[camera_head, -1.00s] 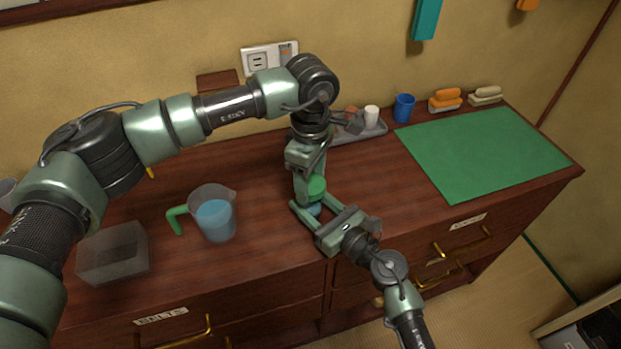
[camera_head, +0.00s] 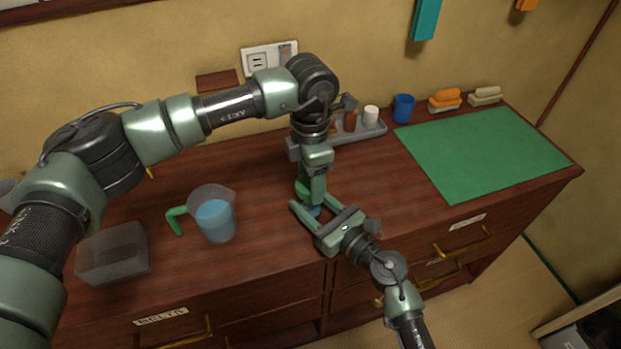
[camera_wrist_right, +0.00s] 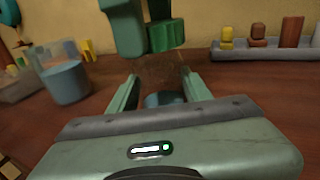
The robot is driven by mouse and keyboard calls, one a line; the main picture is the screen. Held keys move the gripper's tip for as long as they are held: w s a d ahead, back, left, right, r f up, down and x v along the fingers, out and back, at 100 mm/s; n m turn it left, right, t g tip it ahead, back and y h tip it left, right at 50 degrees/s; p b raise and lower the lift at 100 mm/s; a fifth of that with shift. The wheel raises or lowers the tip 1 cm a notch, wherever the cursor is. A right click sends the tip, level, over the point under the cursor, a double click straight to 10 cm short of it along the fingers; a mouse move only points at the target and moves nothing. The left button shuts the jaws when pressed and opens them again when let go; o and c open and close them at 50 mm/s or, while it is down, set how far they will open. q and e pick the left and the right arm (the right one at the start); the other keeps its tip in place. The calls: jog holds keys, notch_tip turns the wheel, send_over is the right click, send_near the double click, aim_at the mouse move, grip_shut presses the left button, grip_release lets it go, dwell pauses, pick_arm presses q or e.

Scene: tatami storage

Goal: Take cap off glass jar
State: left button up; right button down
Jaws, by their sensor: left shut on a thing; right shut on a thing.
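The glass jar, clear with blue in its lower part, stands on the brown cabinet top; its blue part (camera_head: 314,211) shows just below the left gripper. In the right wrist view the jar (camera_wrist_right: 163,99) is between the fingers of my right gripper (camera_wrist_right: 160,88), which is shut on it from the side. The right gripper also shows in the head view (camera_head: 312,213). The ribbed green cap (camera_wrist_right: 166,36) is above the jar, and my left gripper (camera_head: 312,187) is shut on it from above. The cap (camera_head: 302,188) is partly hidden by the left fingers. I cannot tell whether cap and jar touch.
A measuring jug (camera_head: 213,216) with blue liquid and a clear box (camera_head: 112,254) stand to the left. A grey tray (camera_head: 374,132) with small items, a blue cup (camera_head: 403,107) and brushes (camera_head: 445,101) line the back. A green mat (camera_head: 485,152) covers the right side.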

pick_arm(q)
jog(key=shift+r, duration=0.2)
jog(key=shift+r, duration=0.85)
jog(key=shift+r, duration=2.05)
pick_arm(e)
jog(key=c, duration=0.6)
grip_release()
